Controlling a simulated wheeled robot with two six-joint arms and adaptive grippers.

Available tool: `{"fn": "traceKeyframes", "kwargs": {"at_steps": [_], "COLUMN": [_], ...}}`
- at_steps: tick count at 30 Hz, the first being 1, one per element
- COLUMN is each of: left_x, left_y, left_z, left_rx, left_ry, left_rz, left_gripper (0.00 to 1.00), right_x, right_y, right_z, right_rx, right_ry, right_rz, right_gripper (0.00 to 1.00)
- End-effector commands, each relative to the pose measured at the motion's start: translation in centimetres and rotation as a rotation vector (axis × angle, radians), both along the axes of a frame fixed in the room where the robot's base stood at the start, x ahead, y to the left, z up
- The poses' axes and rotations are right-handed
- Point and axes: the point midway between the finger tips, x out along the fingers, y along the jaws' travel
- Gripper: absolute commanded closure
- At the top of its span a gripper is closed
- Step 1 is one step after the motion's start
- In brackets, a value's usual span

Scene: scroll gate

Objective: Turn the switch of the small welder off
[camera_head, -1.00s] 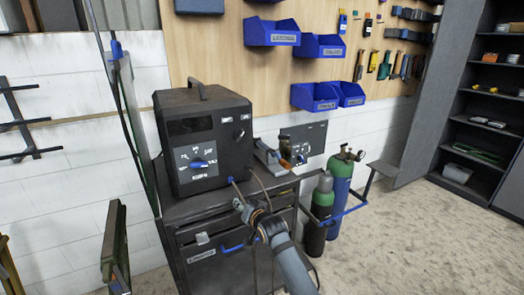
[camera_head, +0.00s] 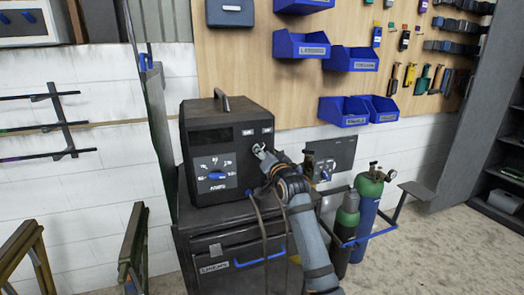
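The small welder (camera_head: 226,150) is a black box with a top handle, standing on a dark cart. Its front has a dial with a blue knob (camera_head: 217,176) and a dark window above it. Two small light labels (camera_head: 248,132) sit at the upper right of the front. My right gripper (camera_head: 260,151) is in front of the panel just below these labels. It covers that part of the panel, so any switch there is hidden. Contact cannot be told, nor whether the fingers are open or shut. My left gripper is not in view.
The cart (camera_head: 205,252) has a blue drawer handle (camera_head: 264,259). Blue bins (camera_head: 350,58) and tools hang on the board behind. Cables hang before the cart.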

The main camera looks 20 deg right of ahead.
Motion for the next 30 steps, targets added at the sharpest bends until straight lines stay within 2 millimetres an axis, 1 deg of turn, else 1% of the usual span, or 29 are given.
{"fn": "traceKeyframes", "kwargs": {"at_steps": [1,4,12,14,20,21,30], "left_x": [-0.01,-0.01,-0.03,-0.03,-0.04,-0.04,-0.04], "left_y": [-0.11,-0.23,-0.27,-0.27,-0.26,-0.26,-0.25], "left_z": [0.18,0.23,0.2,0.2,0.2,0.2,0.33], "left_rx": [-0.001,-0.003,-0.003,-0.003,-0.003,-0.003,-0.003], "left_ry": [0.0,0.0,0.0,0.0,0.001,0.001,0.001], "left_rz": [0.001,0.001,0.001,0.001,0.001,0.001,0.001], "left_gripper": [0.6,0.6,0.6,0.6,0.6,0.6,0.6], "right_x": [0.56,1.21,1.42,1.42,1.4,1.4,1.4], "right_y": [0.03,0.04,0.04,0.04,0.04,0.04,0.04], "right_z": [0.1,0.06,-0.06,-0.06,-0.06,-0.06,-0.01], "right_rx": [0.0,-0.001,-0.001,-0.001,-0.001,-0.001,-0.012], "right_ry": [0.0,0.0,0.0,0.0,0.0,0.0,0.0], "right_rz": [0.0,0.0,0.0,0.0,0.0,0.0,0.0], "right_gripper": [0.65,0.65,0.65,0.71,0.98,1.0,1.0]}}
